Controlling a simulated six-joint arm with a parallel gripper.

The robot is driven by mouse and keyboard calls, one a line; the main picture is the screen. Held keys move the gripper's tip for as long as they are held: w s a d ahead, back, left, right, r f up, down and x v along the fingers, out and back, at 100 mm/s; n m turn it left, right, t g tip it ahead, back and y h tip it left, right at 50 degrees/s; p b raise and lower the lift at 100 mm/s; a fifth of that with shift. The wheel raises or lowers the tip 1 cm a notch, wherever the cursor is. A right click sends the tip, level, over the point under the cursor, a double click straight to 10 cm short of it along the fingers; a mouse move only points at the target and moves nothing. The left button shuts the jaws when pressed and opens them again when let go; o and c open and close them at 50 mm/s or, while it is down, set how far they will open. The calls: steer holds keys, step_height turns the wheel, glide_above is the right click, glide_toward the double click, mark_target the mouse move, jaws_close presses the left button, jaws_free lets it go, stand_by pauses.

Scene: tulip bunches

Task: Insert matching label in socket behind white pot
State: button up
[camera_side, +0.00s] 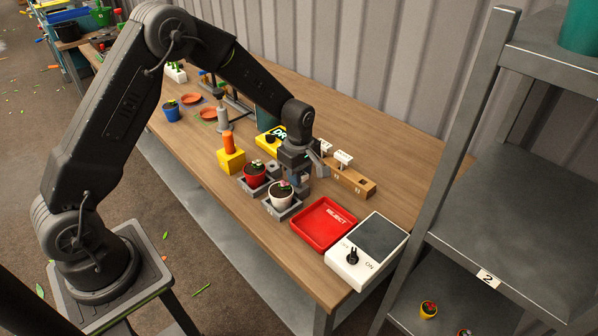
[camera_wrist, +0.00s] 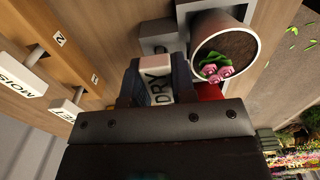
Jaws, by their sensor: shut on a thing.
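The white pot (camera_side: 281,197) holds soil and pink tulips and stands in a grey holder (camera_side: 270,211) near the table's front edge. In the wrist view the white pot (camera_wrist: 222,42) is just right of my gripper. My gripper (camera_side: 299,181) is shut on a white label marked DRY (camera_wrist: 158,90), gripped between both fingers (camera_wrist: 157,75). It is low behind the white pot. A grey block of the holder (camera_wrist: 158,38) shows just beyond the label; I cannot tell whether the label is in a socket. The side view hides the label.
A wooden rack (camera_side: 350,180) with two white labels stands behind; it has numbered slots. The red pot (camera_side: 255,179) is left of the white pot. A yellow meter (camera_side: 267,147), yellow block (camera_side: 231,161), red REJECT tray (camera_side: 306,236) and white switch box (camera_side: 341,269) surround it.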

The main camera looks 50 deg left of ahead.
steer(key=o, duration=1)
step_height(320, 180, up, 14)
steer(key=shift+f, duration=0.1)
steer(key=s+d+r+m+t, duration=0.1)
steer(key=s+r+m+t, duration=0.1)
steer(key=s+r+m, duration=0.4)
steer(key=s+r+m+t, duration=0.1)
steer(key=s+m, duration=0.3)
steer(key=s, duration=0.2)
steer(key=s+d+r+m+t, duration=0.1)
steer(key=s+r+m, duration=0.1)
steer(key=s+m, duration=0.2)
steer(key=s+d+r+m+t, duration=0.1)
steer(key=s+m, duration=0.3)
steer(key=s, duration=0.6)
steer(key=shift+s+d+r+t, duration=0.1)
steer(key=shift+d+r+t, duration=0.1)
steer(key=shift+r+t, duration=0.15)
